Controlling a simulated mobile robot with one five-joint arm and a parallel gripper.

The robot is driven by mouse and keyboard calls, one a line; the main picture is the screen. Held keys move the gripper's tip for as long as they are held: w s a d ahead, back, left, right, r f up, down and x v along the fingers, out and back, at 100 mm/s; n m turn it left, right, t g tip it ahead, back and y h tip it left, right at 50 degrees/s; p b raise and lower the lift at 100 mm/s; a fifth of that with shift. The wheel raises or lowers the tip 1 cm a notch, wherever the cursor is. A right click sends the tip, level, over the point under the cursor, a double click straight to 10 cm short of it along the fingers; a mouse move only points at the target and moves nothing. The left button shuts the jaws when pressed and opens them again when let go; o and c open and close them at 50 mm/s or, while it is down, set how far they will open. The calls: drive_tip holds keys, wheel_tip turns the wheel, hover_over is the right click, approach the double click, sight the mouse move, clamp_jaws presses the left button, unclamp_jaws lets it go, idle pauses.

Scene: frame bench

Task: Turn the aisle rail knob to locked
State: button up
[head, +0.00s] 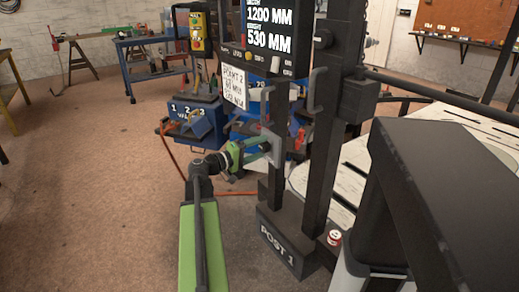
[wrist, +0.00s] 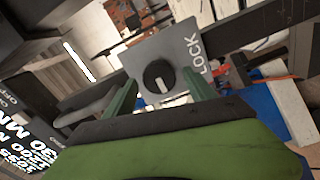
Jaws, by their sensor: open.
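The aisle rail knob (wrist: 153,70) is a round black knob with a white mark, on a grey plate (wrist: 178,42) in the wrist view. The word LOCK is printed along the plate's right side. The white mark lies in the knob's lower part, pointing down in the picture rather than toward the word. My gripper (wrist: 160,78) is open, with one green finger on each side of the knob. I cannot tell whether either finger touches it. In the head view my gripper (head: 271,146) reaches the dark post, and the knob cannot be made out there.
The post labelled POST 1 (head: 280,243) stands just right of my arm. A display (head: 268,27) hangs above it, with a paper note (head: 235,88) below. Brown floor (head: 90,180) is open at left.

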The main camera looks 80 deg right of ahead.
drive_tip(key=v, duration=1.7)
drive_tip(key=shift+a, duration=0.1)
drive_tip(key=w+a+n+t+h, duration=0.25)
drive_tip(key=w+a, duration=0.25)
drive_tip(key=w, duration=0.8)
drive_tip(key=w+a+f+n+t+y, duration=0.1)
drive_tip(key=w+a+f+n+t, duration=0.2)
drive_tip(key=w+a, duration=0.45)
drive_tip(key=w+a+f+n+t, duration=0.1)
drive_tip(key=w+a+f+t, duration=0.35)
drive_tip(key=w+a, duration=0.3)
drive_tip(key=w+a+f+n+t+y, duration=0.1)
drive_tip(key=w+a+f+y, duration=0.1)
drive_tip(key=w+a+f, duration=0.45)
drive_tip(key=w+a+f+n+t+y, duration=0.1)
drive_tip(key=a+f+n+t+y, duration=0.15)
drive_tip(key=a, duration=0.75)
drive_tip(key=a+f+n+y, duration=0.1)
drive_tip(key=a+f+y, duration=0.3)
drive_tip(key=a, duration=0.7)
drive_tip(key=a+f+y, duration=0.3)
drive_tip(key=a+y, duration=0.1)
drive_tip(key=a, duration=0.7)
wheel_tip(320, 180, up, 36)
drive_tip(key=a+y+p, duration=0.1)
drive_tip(key=p, duration=3.5)
drive_tip(key=shift+w+a+f+n, duration=0.15)
drive_tip(key=shift+a+n, duration=0.2)
drive_tip(key=shift+n, duration=0.05)
